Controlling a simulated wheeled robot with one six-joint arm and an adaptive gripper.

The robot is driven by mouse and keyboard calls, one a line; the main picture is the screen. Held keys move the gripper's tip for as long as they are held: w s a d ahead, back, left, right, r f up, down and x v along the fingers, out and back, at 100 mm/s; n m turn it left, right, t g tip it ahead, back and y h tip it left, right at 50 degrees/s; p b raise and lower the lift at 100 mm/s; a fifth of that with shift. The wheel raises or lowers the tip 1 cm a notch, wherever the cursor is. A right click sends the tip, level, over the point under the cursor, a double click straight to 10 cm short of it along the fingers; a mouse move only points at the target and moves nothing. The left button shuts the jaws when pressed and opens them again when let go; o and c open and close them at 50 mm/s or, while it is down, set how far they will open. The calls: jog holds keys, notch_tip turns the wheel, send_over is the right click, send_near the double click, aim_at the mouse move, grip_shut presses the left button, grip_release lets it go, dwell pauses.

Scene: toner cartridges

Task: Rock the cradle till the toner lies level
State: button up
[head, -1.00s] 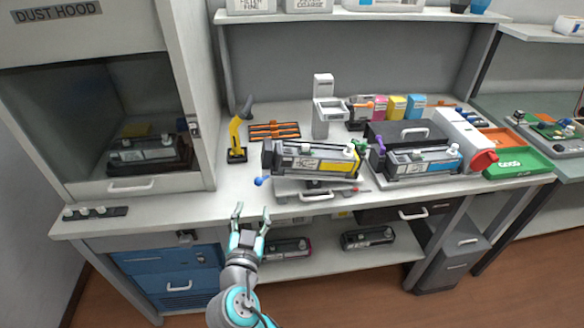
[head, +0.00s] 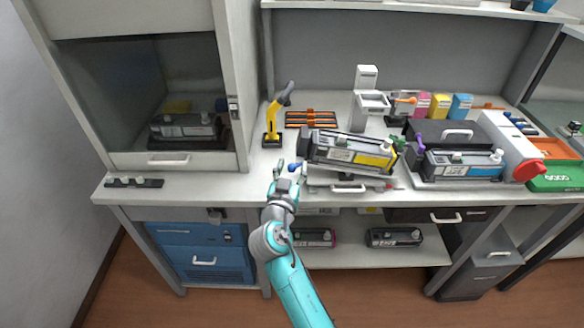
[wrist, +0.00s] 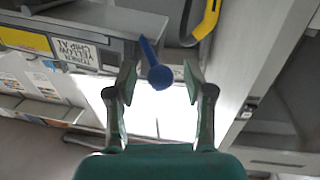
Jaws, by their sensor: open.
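The black toner cartridge with a yellow label (head: 372,160) rests on the cradle (head: 335,187) at the bench's front edge. It is tilted, its left end higher than its right. A blue ball-ended lever (head: 293,167) sticks out at the cradle's left end. My gripper (head: 289,173) is at this lever, its fingers open. In the wrist view the blue ball (wrist: 160,77) sits between the two fingertips, with a visible gap on each side. The yellow label (wrist: 25,40) shows at upper left there.
A yellow-and-black curved tool (head: 273,120) stands left of the cartridge, near an orange rack (head: 311,119). A cyan-labelled cartridge (head: 462,165) lies to the right. A dust hood (head: 170,100) is at left. The bench front between hood and cradle is mostly clear.

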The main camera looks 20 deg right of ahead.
jog(key=shift+w+d, duration=0.1)
jog(key=shift+w, duration=0.1)
grip_shut()
jog(key=shift+w+a+f+n+t, duration=0.1)
jog(key=shift+a+f+n+t, duration=0.1)
jog(key=shift+f+n, duration=0.8)
jog(key=shift+s+a+f+n+t, duration=0.15)
jog(key=shift+f+n, duration=0.4)
jog(key=shift+f, duration=0.85)
jog(key=shift+w+a+f+n+t, duration=0.1)
jog(key=shift+w+a+f+n, duration=0.1)
jog(key=shift+f+n, duration=0.8)
jog(key=shift+f+m, duration=0.2)
jog(key=shift+m, duration=0.05)
grip_release()
jog(key=shift+r, duration=0.1)
jog(key=r+v, duration=0.1)
jog(key=v, duration=1.1)
jog(key=shift+f, duration=0.5)
